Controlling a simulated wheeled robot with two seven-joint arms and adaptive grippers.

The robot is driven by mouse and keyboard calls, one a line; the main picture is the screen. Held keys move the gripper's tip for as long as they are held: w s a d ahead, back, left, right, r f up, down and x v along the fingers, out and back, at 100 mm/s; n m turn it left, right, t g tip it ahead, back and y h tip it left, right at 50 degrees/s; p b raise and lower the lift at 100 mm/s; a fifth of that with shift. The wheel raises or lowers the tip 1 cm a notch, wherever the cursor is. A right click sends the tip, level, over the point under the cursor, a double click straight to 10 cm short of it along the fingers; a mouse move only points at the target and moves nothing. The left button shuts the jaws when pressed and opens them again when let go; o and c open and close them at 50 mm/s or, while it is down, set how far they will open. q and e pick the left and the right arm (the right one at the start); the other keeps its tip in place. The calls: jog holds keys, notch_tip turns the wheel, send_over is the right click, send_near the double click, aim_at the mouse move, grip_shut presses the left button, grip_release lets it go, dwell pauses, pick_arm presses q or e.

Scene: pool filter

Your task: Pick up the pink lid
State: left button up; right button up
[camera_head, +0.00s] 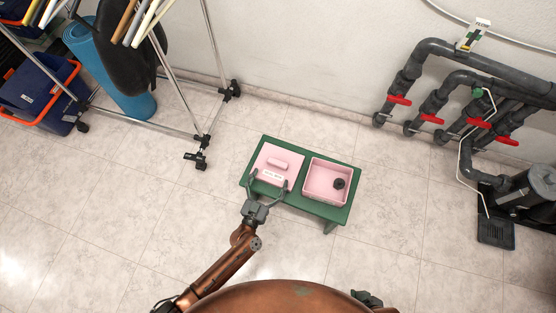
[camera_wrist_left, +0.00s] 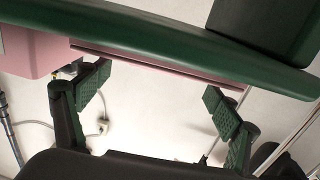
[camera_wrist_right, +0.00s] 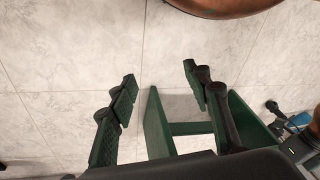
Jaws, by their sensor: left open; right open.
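The pink lid (camera_head: 272,158) lies on the left part of a small green table (camera_head: 320,210). It has a raised pink handle (camera_head: 278,164) and a white label near its front edge. My left gripper (camera_head: 269,180) is open at the lid's front edge, with its fingers spread to both sides of the label. In the left wrist view, the lid (camera_wrist_left: 160,62) shows as a thin pink strip beyond the open fingers (camera_wrist_left: 155,95); contact cannot be told. My right gripper (camera_wrist_right: 160,90) is open and empty, above the floor with green table parts beyond.
A pink open box (camera_head: 326,198) with a dark round object (camera_head: 339,184) inside stands right of the lid on the table. A metal rack (camera_head: 180,90) stands at the upper left. Dark pipes with red valve handles (camera_head: 430,119) run along the right wall.

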aim_at(276, 165)
pick_arm(q)
jog(key=x, duration=0.2)
jog(key=b+x, duration=0.1)
jog(key=x, duration=0.1)
jog(key=b+x, duration=0.1)
jog(key=x, duration=0.1)
jog(key=shift+w+d+r, duration=0.1)
jog(key=shift+d+r, duration=0.05)
jog(key=shift+r, duration=0.2)
jog(key=shift+w+d+r, duration=0.1)
jog(key=shift+w+d, duration=0.1)
jog(key=shift+w, duration=0.25)
jog(key=shift+r, duration=0.1)
pick_arm(e)
jog(key=w+a+f+t, duration=0.2)
jog(key=w+a+f, duration=0.1)
jog(key=f, duration=0.1)
jog(key=shift+w+y, duration=0.3)
jog(key=shift+y, duration=0.1)
pick_arm(q)
jog(key=shift+c, duration=0.4)
jog(key=c, duration=1.4)
